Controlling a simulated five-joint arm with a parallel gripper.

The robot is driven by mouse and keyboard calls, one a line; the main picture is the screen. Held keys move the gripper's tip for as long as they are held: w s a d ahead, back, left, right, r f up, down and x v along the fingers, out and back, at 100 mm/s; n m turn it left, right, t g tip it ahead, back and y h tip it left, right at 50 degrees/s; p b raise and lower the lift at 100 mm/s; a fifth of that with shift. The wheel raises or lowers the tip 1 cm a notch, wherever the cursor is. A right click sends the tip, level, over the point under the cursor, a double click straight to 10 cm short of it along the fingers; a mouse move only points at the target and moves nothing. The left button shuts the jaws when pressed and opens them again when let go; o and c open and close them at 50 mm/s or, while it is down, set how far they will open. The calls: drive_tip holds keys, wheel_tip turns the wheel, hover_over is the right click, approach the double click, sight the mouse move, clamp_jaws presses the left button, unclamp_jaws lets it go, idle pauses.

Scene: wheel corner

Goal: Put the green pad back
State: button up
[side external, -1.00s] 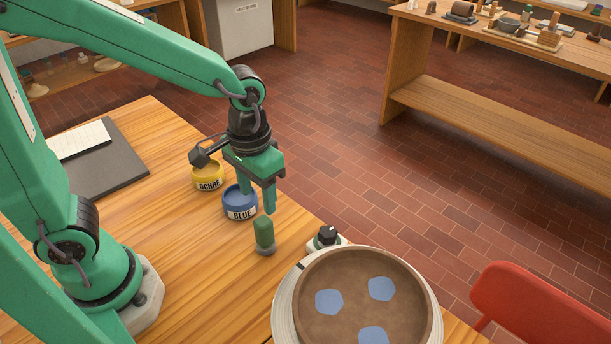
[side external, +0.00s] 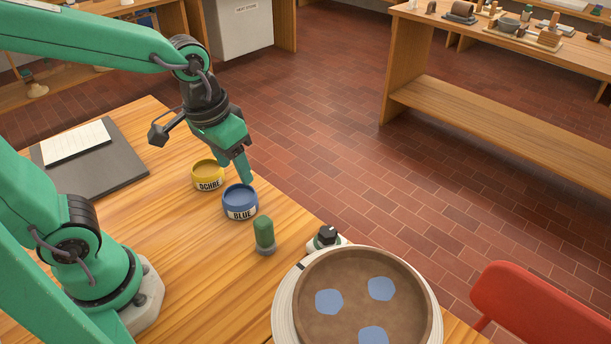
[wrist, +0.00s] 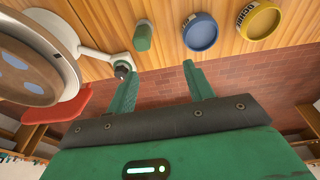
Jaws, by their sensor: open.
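The green pad (side external: 264,230) stands upright on the wooden table, its grey end down, between the blue pot and the wheel. It also shows in the wrist view (wrist: 143,37). My gripper (side external: 236,174) is open and empty, tilted, in the air near the blue pot in the side view. The wrist view shows its two fingers (wrist: 163,72) apart with nothing between them. The blue pot (side external: 241,210) and the yellow ochre pot (side external: 208,185) stand side by side on the table, both open at the top.
A brown round dish (side external: 345,311) with several blue spots sits on the pale wheel (side external: 284,306), beside a small knobbed control (side external: 326,238). A dark board (side external: 118,172) with paper (side external: 76,143) lies at the left. A red chair (side external: 530,300) stands at the right.

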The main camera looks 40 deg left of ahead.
drive_tip(key=s+a+r+t, duration=0.3)
drive_tip(key=s+a+r, duration=0.1)
drive_tip(key=a+r, duration=0.1)
drive_tip(key=shift+s+a+r, duration=0.2)
drive_tip(key=shift+s+a, duration=0.15)
